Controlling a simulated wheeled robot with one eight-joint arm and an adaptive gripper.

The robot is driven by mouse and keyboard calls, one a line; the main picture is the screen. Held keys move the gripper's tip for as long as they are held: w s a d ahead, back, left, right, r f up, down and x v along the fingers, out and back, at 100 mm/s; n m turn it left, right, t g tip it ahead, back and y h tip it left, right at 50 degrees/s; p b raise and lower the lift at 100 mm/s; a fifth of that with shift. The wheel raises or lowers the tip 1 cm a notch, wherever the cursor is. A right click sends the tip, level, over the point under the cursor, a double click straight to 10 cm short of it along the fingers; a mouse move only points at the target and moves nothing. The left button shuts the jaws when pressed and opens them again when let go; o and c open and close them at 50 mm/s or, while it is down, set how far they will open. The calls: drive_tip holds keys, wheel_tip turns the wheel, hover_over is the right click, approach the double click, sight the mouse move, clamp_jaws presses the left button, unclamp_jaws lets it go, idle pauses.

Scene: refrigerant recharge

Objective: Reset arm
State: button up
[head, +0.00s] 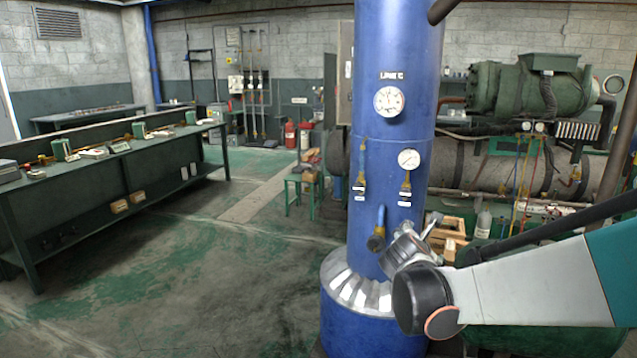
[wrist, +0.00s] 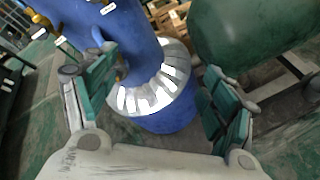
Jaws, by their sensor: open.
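My arm reaches in from the right in the head view, and its wrist end is in front of the lower part of a tall blue column (head: 375,215). In the wrist view my gripper (wrist: 160,95) is open, with its green-padded fingers wide apart and nothing between them. The blue column, with its silver slatted collar (wrist: 150,95), shows beyond and between the fingers. In the head view the fingers are mostly hidden behind my wrist. I cannot tell the exact gap between my gripper and the column.
A dark green bench (head: 110,185) stands at left. A green tank (wrist: 255,35) is right of the column. The floor (head: 200,275) between bench and column is clear.

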drive_tip(key=s+a+f+m+g+y, duration=0.1)
drive_tip(key=s+a+m+g+y, duration=0.1)
drive_tip(key=s+m, duration=0.9)
drive_tip(key=s+a+f+m+g+y, duration=0.1)
drive_tip(key=s+a+m+g+y, duration=0.1)
drive_tip(key=s+m, duration=1)
drive_tip(key=s+a+y, duration=0.1)
drive_tip(key=s+y, duration=0.1)
drive_tip(key=s, duration=0.8)
drive_tip(key=shift+s+f+g, duration=0.35)
drive_tip(key=shift+f+g, duration=0.05)
idle(0.5)
